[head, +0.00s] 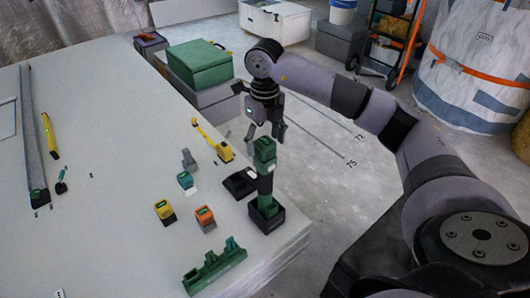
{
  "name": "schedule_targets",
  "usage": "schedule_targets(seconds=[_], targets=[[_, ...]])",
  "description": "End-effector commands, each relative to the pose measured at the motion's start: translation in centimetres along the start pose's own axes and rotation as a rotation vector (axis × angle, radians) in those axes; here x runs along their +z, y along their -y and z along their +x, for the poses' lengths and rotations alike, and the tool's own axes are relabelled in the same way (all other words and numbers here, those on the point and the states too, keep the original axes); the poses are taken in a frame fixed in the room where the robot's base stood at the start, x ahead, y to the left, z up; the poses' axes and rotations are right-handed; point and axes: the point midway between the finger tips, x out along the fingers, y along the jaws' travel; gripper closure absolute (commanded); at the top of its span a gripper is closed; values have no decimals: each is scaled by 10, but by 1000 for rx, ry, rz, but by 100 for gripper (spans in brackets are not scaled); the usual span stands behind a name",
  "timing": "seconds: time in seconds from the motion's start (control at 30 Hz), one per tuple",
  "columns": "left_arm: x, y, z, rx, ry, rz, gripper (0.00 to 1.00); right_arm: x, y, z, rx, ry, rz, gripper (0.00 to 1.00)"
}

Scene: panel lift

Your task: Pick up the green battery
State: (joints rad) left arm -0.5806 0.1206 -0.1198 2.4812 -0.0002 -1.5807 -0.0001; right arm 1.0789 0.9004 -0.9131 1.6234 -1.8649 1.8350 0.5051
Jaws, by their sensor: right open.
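The green battery (185,180) is a small block with a green top and a grey lower part. It stands on the pale panel stack (110,200), left of the black charger-like block (240,183). My right gripper (265,132) is open and empty. In the picture it is up and to the right of the green battery, clearly apart from it, and just above the top of an upright green-and-black tool (265,152). I cannot tell whether its fingers touch that tool. My left gripper is not in view.
A yellow battery (164,211) and an orange battery (205,218) stand just below the green one. A green rack (215,268) lies near the front edge. A yellow tool (222,150) and a green case (199,62) are farther back. The panel's left middle is mostly clear.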

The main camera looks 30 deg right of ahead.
Motion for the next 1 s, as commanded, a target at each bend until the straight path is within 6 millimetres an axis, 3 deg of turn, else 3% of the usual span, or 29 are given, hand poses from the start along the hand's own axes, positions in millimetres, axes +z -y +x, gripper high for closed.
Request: schedule_targets(seconds=[0.13, 0.4, 1.0], targets=[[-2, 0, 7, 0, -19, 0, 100, -1, 0, 23, -1, -1, 0, 35], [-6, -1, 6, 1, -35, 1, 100, 0, 0, 25, -1, 1, 0, 36], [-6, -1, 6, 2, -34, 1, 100, 0, 0, 24, 0, 1, 0, 76]])
